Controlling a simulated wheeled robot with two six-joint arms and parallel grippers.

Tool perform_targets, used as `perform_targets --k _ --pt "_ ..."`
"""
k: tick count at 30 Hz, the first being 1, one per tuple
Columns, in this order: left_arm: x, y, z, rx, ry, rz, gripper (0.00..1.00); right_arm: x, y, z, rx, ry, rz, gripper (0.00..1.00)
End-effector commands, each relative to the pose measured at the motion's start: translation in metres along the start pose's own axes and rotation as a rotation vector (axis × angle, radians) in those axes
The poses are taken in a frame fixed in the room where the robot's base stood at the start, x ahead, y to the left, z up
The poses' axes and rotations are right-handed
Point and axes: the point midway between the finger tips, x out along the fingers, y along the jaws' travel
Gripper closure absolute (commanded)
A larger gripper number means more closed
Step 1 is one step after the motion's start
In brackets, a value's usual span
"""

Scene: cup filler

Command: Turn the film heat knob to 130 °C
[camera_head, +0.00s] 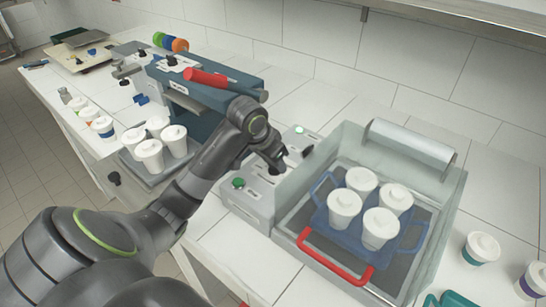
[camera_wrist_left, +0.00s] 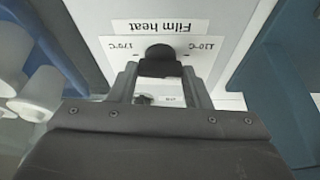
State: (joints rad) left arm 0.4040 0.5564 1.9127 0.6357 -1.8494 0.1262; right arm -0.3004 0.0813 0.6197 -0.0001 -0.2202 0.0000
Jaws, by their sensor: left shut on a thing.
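The film heat knob (camera_wrist_left: 159,53) is a dark knob on a white panel. The "Film heat" label (camera_wrist_left: 155,27) appears upside down, with 170 °C at the left and 110 °C at the right. My left gripper (camera_wrist_left: 160,72) is shut on the knob, one finger at each side. In the head view my left gripper (camera_head: 274,163) reaches down to the light grey control box (camera_head: 250,205) and hides the knob there. The knob's exact pointer setting cannot be read. My right gripper is not in view.
A clear-walled machine (camera_head: 320,150) with a red handle (camera_head: 335,257) stands right of the control box, with a blue cup carrier (camera_head: 320,218) and several white cups inside. Green buttons (camera_head: 238,183) sit on the box. A blue-grey machine with a red handle (camera_head: 206,79) stands left.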

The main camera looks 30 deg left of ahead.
Motion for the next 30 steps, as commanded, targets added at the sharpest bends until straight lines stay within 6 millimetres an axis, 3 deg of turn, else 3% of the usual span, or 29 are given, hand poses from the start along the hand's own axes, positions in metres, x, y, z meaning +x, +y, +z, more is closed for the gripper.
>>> perform_targets --k 3,12,30 --pt "-0.005 -0.001 -0.002 0.077 -0.002 0.032 0.79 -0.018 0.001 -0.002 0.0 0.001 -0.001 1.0" --pt "-0.004 -0.003 -0.003 0.332 0.0 0.139 0.79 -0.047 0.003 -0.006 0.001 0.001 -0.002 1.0" --pt "0.0 -0.005 -0.004 0.77 0.004 0.318 0.79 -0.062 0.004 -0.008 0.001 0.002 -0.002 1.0"
